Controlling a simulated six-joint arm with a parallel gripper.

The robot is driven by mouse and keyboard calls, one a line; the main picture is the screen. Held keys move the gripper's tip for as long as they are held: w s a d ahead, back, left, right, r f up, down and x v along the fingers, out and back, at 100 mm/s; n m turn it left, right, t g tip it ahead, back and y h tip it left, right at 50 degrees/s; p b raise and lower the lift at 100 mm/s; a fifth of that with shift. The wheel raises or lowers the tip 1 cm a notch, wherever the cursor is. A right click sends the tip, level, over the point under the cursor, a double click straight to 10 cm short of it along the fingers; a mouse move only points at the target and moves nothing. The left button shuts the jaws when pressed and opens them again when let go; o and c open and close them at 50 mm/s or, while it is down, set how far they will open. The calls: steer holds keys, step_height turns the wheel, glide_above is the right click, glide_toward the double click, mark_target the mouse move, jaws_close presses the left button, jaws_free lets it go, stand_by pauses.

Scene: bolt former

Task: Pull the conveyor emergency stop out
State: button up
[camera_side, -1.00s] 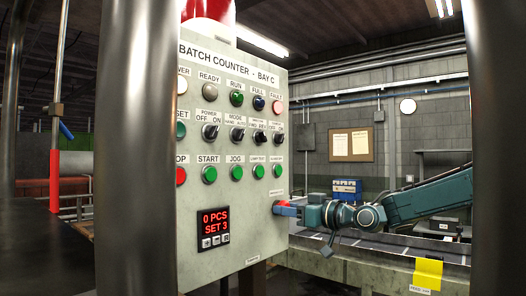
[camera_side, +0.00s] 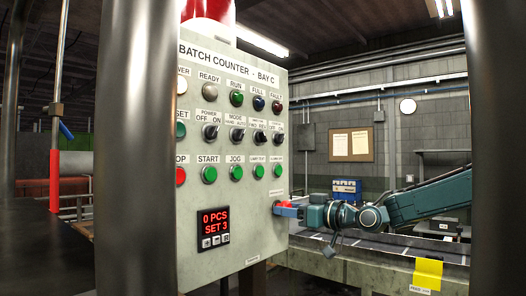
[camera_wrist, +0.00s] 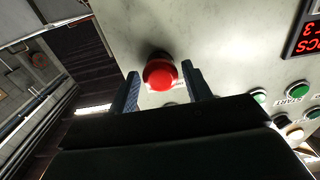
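The emergency stop is a red mushroom button (camera_wrist: 160,73) on the panel face, and its red edge also shows in the side view (camera_side: 283,204) at the panel's lower right. My gripper (camera_wrist: 160,80) is at the button, with one finger on each side of its red head. In the wrist view there is a gap between the button and the fingers, wider on the left, so the gripper looks open around it. In the side view the blue fingers (camera_side: 289,211) cover part of the button. Whether the button is in or out is hard to tell.
The grey batch counter panel (camera_side: 225,150) carries lamps, switches, green buttons and a red display (camera_side: 215,221) reading 0 PCS, SET 3. The fault lamp (camera_side: 277,106) is dark. A conveyor (camera_side: 370,247) runs behind and below my arm. Shiny posts stand left and right in the foreground.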

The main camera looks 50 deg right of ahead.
steer(key=shift+s, duration=0.1)
stand_by(0.4)
steer(key=s, duration=0.6)
steer(key=shift+s, duration=0.4)
stand_by(0.4)
steer(key=s+a+f+n+g+y, duration=0.1)
steer(key=s+a+f+g, duration=0.15)
steer(key=a+f, duration=0.2)
steer(key=s+a+f+n+g, duration=0.1)
steer(key=s+a+f+g, duration=0.1)
steer(key=a+f+g, duration=0.3)
steer(key=s+a+f+m+g, duration=0.1)
steer(key=s+a+f+g, duration=0.1)
steer(key=s, duration=0.6)
steer(key=s+a+f+m+g+h, duration=0.1)
steer(key=s+f+g, duration=0.2)
steer(key=s+f, duration=0.2)
steer(key=s, duration=0.3)
steer(key=shift+a+f, duration=0.3)
steer(key=shift+a, duration=0.1)
